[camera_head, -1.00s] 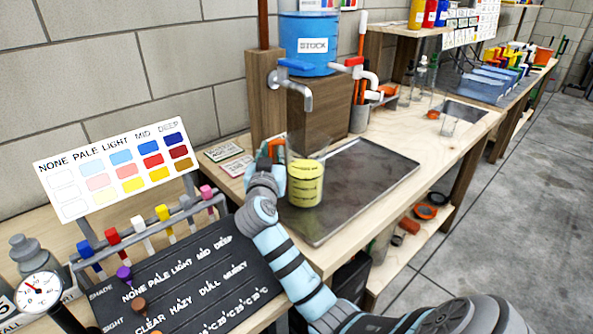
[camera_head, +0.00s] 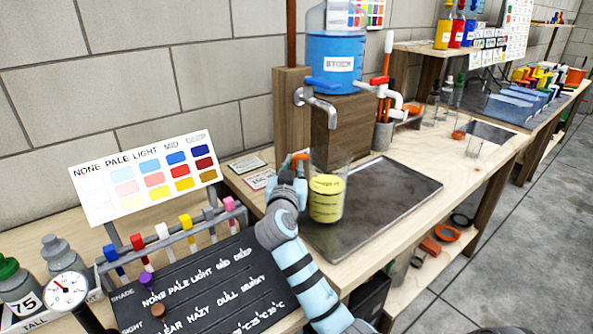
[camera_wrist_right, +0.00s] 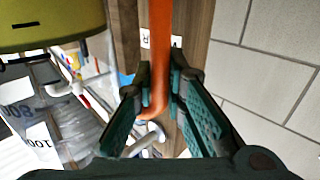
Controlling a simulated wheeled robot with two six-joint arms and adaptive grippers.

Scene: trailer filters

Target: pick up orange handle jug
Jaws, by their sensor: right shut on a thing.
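The jug (camera_head: 327,198) is clear at the top with a yellow lower part carrying dark markings. It stands upright at the left end of the dark metal tray (camera_head: 385,198); I cannot tell whether it touches the tray. Its orange handle (camera_head: 299,157) is on its left side. My right gripper (camera_head: 291,172) is shut on this handle. In the right wrist view the handle (camera_wrist_right: 159,45) runs between the two green fingers (camera_wrist_right: 157,92), with the yellow jug side at upper left. My left gripper is not in view.
The blue STOCK tank (camera_head: 336,63) and its tap (camera_head: 318,98) stand behind the jug. A colour chart (camera_head: 145,178) and dark board (camera_head: 200,285) are at left. The tray's right part is bare. Bottles (camera_head: 445,28) stand farther back.

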